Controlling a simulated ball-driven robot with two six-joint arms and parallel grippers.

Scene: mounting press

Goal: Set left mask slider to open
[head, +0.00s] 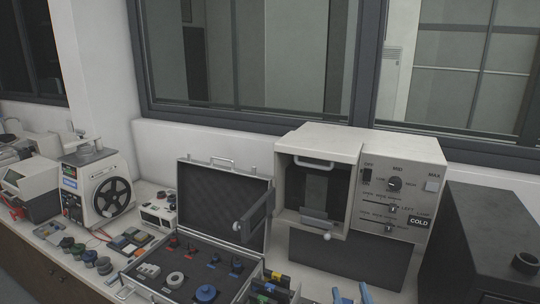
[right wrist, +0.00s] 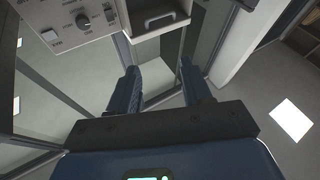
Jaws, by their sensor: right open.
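The press (head: 318,140) is a pale box at the centre right with an open-fronted chamber and a control panel (head: 401,180). The left mask slider (head: 393,208) is a small dark knob on a short slot, next to the word LEFT. A second slider (head: 388,228) sits below it. Which end of its travel the left slider is at is too small to tell. My right gripper (head: 350,297) shows only its blue fingertips at the bottom edge, below the press and apart from the panel. In the right wrist view its fingers (right wrist: 160,88) are spread and empty. My left gripper is out of view.
The chamber door (head: 254,214) stands open at left. An open case (head: 222,206) lies left of the press. A dark box (head: 490,245) stands at right.

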